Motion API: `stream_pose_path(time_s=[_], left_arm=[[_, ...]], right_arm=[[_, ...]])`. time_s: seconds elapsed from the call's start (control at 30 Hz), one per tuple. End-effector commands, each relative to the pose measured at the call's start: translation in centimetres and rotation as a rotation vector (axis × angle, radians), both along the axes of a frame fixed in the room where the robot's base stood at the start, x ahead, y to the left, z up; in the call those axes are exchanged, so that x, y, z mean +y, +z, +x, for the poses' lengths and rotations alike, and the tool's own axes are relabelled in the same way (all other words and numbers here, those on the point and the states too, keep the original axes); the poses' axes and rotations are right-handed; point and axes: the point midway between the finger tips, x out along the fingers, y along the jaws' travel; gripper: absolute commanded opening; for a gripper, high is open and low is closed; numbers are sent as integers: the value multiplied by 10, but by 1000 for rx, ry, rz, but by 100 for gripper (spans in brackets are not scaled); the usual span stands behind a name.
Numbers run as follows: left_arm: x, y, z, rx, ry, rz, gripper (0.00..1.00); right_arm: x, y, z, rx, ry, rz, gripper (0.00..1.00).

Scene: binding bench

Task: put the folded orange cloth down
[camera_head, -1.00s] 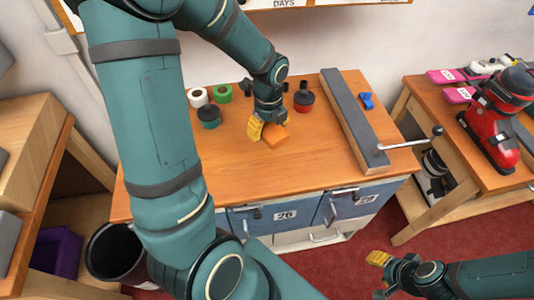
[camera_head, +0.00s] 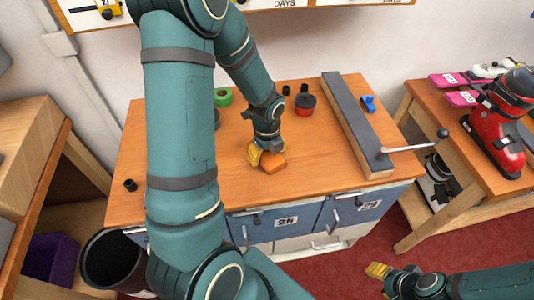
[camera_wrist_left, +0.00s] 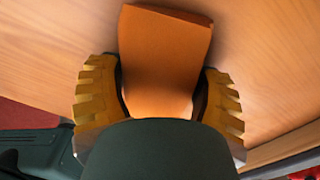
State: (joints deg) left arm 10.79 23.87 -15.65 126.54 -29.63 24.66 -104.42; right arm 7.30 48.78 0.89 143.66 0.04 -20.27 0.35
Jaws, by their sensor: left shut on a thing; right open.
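The folded orange cloth (camera_head: 273,162) is a small block over the front middle of the wooden bench top (camera_head: 320,165). My left gripper (camera_head: 263,157) is shut on it from above, with its yellow fingers at the cloth's sides. In the left wrist view the cloth (camera_wrist_left: 165,50) sits between the two ribbed fingers (camera_wrist_left: 160,95) and sticks out beyond them over the wood. It is low, but I cannot tell whether it touches the bench. My right gripper (camera_head: 378,270) is open and empty over the red floor, at the lower right.
A green roll (camera_head: 222,97) and a red pot with a dark top (camera_head: 305,104) stand at the back. A long grey bar (camera_head: 350,120) with a lever (camera_head: 412,147) bounds the right side. A black cap (camera_head: 130,185) lies front left. Bare wood surrounds the cloth.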

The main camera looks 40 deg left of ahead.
Motion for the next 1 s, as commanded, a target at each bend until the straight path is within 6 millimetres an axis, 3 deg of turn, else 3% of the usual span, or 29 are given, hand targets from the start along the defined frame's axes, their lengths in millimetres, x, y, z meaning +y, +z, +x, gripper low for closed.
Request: stream_pose_path(time_s=[0.27,0.3,0.37,1.0], left_arm=[[0,-3,0,0,1,0,29],[0,-3,0,0,1,0,79],[0,-2,0,0,1,0,100],[0,-2,0,-1,0,0,100]], right_arm=[[0,-2,-1,2,2,0,47],[0,-2,-1,2,2,0,47],[0,-2,-1,2,2,0,47],[0,-2,-1,2,1,0,47]])
